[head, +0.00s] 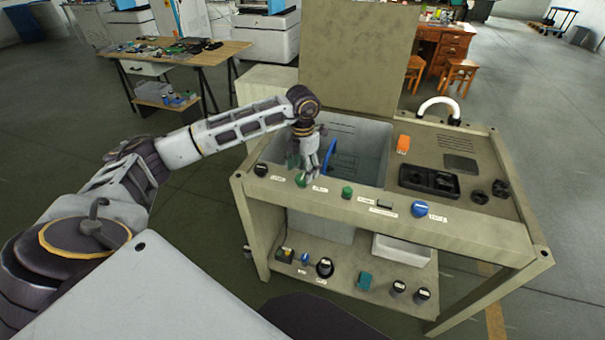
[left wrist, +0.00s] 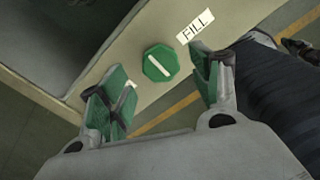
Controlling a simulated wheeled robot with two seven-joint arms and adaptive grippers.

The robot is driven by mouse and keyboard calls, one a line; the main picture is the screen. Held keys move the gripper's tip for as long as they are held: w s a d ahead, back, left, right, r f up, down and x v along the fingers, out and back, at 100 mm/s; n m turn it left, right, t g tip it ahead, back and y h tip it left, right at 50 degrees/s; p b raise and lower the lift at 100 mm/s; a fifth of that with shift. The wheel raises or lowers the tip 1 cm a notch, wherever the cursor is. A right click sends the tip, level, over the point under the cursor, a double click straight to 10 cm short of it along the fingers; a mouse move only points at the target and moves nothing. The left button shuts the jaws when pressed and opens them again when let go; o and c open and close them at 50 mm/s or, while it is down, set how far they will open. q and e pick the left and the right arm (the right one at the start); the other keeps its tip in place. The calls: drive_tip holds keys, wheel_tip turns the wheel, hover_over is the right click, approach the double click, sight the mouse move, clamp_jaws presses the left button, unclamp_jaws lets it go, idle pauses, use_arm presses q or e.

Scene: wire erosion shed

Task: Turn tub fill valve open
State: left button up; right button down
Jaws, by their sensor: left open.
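The tub fill valve is a green knob (left wrist: 160,63) with a white bar across its top, next to a label reading FILL (left wrist: 195,25) in the left wrist view. In the head view a green knob (head: 301,181) shows on the front rim of the tub bench, just under my left gripper (head: 308,172). In the left wrist view my left gripper (left wrist: 160,88) is open, its green-padded fingers on either side of the knob with gaps between. I cannot tell how far above the knob the fingertips are. My right gripper is not in view.
The bench (head: 470,232) holds a sunken tub (head: 360,150) behind the rim. Along the rim are another green knob (head: 347,192), a blue knob (head: 419,208) and a dark knob (head: 261,169). A raised lid (head: 355,60) stands behind. A lower shelf (head: 340,283) carries several small items.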

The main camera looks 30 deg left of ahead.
sight(303, 177)
use_arm(q)
wheel_tip(303, 177, up, 9)
idle(0.5)
idle(0.4)
